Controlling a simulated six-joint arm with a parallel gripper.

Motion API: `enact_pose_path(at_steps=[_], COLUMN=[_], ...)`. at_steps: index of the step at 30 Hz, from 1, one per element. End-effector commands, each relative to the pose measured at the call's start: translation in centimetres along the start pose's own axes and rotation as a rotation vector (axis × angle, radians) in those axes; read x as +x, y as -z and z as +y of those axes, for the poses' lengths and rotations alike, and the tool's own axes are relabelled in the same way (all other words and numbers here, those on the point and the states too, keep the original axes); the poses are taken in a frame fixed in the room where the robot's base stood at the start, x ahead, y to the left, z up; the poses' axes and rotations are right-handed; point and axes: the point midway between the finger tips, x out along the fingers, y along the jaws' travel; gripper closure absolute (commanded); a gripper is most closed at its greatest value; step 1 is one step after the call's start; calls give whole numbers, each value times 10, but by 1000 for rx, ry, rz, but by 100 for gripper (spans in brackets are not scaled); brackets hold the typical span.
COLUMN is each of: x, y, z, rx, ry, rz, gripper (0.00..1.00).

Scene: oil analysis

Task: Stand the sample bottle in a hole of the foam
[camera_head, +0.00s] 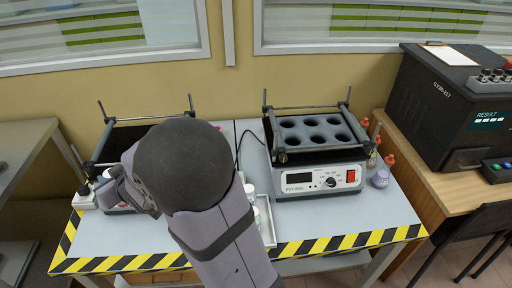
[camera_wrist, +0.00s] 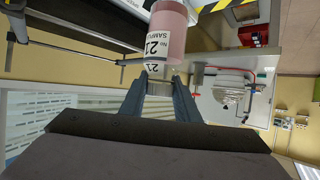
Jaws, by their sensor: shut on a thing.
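The sample bottle (camera_wrist: 168,42) shows in the wrist view, pinkish with a white label reading SAMPLE and 21. In the head view my gripper (camera_head: 130,190) is at the left machine, largely hidden by my arm, and the bottle cannot be made out there. The grey foam (camera_head: 312,132) with two rows of round, empty-looking holes sits in the right-hand machine, well to the right of my gripper.
The right machine (camera_head: 318,181) has a display, knob, red switch and raised bar frame. Red-capped bottles (camera_head: 389,160) and a lilac-labelled container (camera_head: 380,178) stand to its right. A white tray (camera_head: 268,228) with white-capped items lies near the front. The left machine (camera_head: 112,140) is partly hidden.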

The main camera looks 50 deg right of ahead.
Motion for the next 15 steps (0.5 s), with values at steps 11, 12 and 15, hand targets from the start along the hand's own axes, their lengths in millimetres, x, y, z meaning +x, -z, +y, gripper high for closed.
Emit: enact_pose_path(at_steps=[11, 12, 15], x=[13, 13, 12], y=[64, 69, 81], z=[84, 94, 120], rx=[18, 20, 21], ry=[-39, -44, -54], rz=[13, 14, 16], gripper=[100, 100, 100])
